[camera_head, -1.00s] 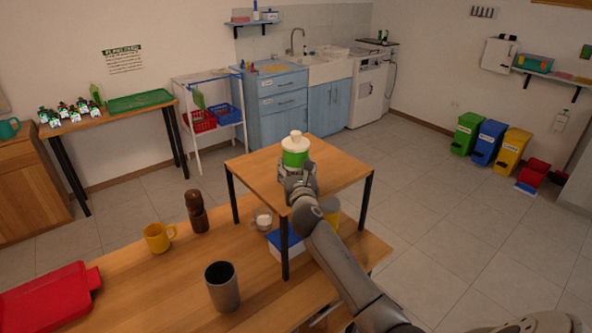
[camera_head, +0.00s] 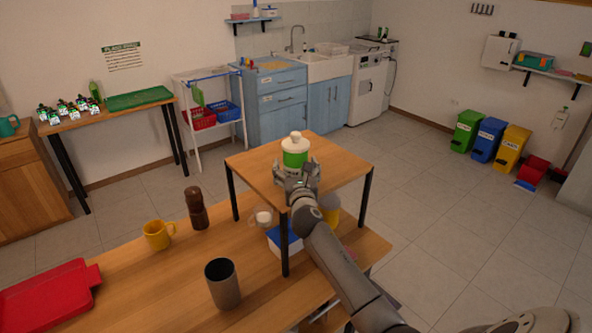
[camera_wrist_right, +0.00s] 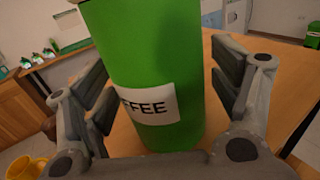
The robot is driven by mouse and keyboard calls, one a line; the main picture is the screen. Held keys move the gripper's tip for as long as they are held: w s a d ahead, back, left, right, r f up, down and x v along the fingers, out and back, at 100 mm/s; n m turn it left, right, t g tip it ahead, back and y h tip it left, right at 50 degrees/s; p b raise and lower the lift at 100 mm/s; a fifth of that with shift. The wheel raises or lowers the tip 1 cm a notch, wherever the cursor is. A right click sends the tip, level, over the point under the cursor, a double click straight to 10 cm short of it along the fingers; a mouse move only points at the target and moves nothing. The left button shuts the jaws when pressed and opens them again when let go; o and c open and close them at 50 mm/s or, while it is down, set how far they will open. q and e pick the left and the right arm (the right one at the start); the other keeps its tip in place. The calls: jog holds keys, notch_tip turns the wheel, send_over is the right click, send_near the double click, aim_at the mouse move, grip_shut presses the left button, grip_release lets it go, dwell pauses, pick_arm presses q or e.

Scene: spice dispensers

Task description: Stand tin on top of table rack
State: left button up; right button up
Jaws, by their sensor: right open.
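The tin (camera_head: 295,152) is green with a white lid and knob. It stands upright on the wooden top of the table rack (camera_head: 337,166). In the right wrist view the tin (camera_wrist_right: 155,70) shows a white label whose visible letters read "FFEE". My right gripper (camera_head: 296,176) is open at the near side of the tin. In the right wrist view its fingers (camera_wrist_right: 165,95) stand to either side of the tin, with a gap at the right finger. My left gripper is not in view.
The rack stands on a wooden table (camera_head: 150,270). A grey cup (camera_head: 223,284), a yellow mug (camera_head: 157,235), a brown mill (camera_head: 196,208) and a red tray (camera_head: 48,297) are on it. A blue-lidded box (camera_head: 284,241) sits under the rack.

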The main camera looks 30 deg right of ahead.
jog(key=shift+r, duration=0.3)
jog(key=shift+s+a+f, duration=0.1)
jog(key=shift+s+f, duration=0.1)
jog(key=shift+s, duration=0.05)
jog(key=b+v, duration=0.1)
jog(key=v, duration=1)
jog(key=shift+s, duration=0.25)
jog(key=shift+a, duration=0.1)
